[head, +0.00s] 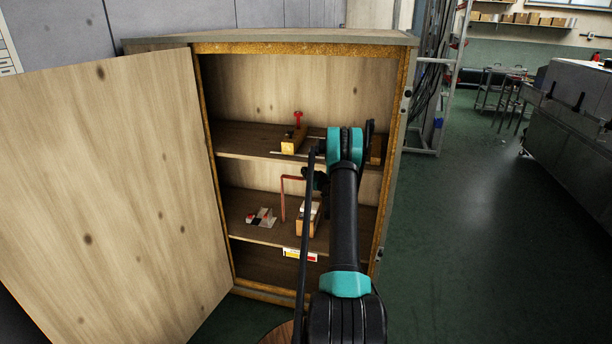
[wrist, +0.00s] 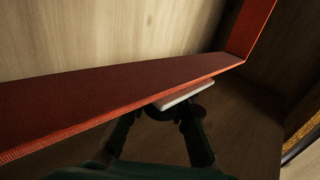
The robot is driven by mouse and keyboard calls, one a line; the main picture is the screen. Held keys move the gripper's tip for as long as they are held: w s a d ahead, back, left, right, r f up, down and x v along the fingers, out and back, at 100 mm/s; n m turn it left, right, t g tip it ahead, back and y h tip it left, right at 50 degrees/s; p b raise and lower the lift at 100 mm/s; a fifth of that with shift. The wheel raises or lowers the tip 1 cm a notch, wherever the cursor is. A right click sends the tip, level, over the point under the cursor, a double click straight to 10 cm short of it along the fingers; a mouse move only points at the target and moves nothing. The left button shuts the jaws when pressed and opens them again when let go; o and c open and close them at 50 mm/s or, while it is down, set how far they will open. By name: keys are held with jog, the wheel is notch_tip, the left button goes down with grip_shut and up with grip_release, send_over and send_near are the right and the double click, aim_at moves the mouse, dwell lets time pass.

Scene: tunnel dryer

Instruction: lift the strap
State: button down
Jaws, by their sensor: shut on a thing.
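The red strap (head: 283,199) stands up from the middle shelf in the head view, bends at the top and runs right to my gripper (head: 315,181). In the wrist view the strap (wrist: 110,102) crosses close to the camera and bends upward at the right. My gripper (wrist: 176,113) is shut at the strap's lower edge there. A pale flat piece (wrist: 186,95) shows between the fingertips, partly covered by the strap. The exact contact is hidden. My arm covers the strap's right side in the head view.
The wooden cabinet (head: 270,48) has its door (head: 110,190) open to the left. A block with a white top (head: 306,225) stands below my gripper. Small red and white pieces (head: 261,217) lie left on that shelf. A clamp-like block (head: 293,141) sits on the upper shelf.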

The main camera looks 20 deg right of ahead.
jog(key=c, duration=1.4)
grip_release()
jog(key=shift+s, duration=0.15)
jog(key=s, duration=0.4)
jog(key=s+d, duration=0.1)
jog(key=s, duration=0.2)
jog(key=s+d, duration=0.1)
jog(key=s, duration=0.3)
jog(key=shift+s+d, duration=0.15)
jog(key=shift+s, duration=0.15)
